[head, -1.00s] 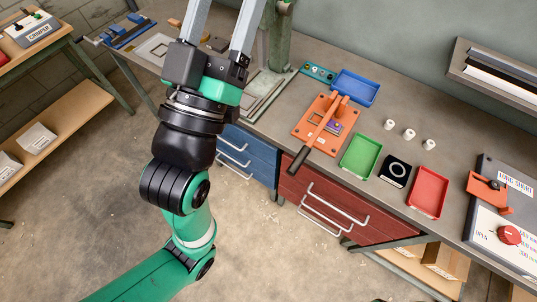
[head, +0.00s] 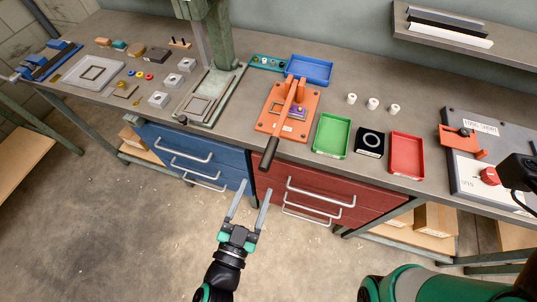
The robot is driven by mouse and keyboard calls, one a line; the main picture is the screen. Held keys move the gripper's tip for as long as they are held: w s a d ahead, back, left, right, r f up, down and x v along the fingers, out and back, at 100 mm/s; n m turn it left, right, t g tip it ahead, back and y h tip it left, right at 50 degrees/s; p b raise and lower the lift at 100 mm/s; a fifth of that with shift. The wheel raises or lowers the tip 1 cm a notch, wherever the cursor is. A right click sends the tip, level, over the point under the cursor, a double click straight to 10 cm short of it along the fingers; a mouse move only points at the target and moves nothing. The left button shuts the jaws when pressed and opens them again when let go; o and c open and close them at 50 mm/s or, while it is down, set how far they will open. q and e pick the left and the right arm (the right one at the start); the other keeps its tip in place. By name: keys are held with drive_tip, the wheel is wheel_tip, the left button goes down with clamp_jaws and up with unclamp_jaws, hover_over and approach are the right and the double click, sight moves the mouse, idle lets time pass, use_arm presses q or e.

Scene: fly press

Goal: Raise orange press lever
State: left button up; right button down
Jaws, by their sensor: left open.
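The orange press (head: 268,119) stands on the bench near the middle of the head view. Its orange lever (head: 287,108) slopes down toward the front and ends in a black handle (head: 268,154) that juts past the bench's front edge. A small purple piece with a yellow spot (head: 298,112) sits on the press. My left gripper (head: 250,196) is open and empty, with its two grey fingers pointing up in the picture. It appears below the black handle, in front of the drawers, apart from the lever. My right gripper is not clearly seen; only part of that arm shows at the right.
A green tray (head: 318,146), a black block with a white ring (head: 370,142) and a red tray (head: 392,165) stand right of the press. A blue tray (head: 325,77) is behind it. A green column machine (head: 221,45) stands left. The floor in front is clear.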

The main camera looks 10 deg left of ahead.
use_arm(q)
approach(275, 139)
drive_tip(key=w, duration=0.3)
drive_tip(key=w+f, duration=0.1)
drive_tip(key=w, duration=0.1)
drive_tip(key=shift+w+d, duration=0.25)
clamp_jaws()
idle(1.1)
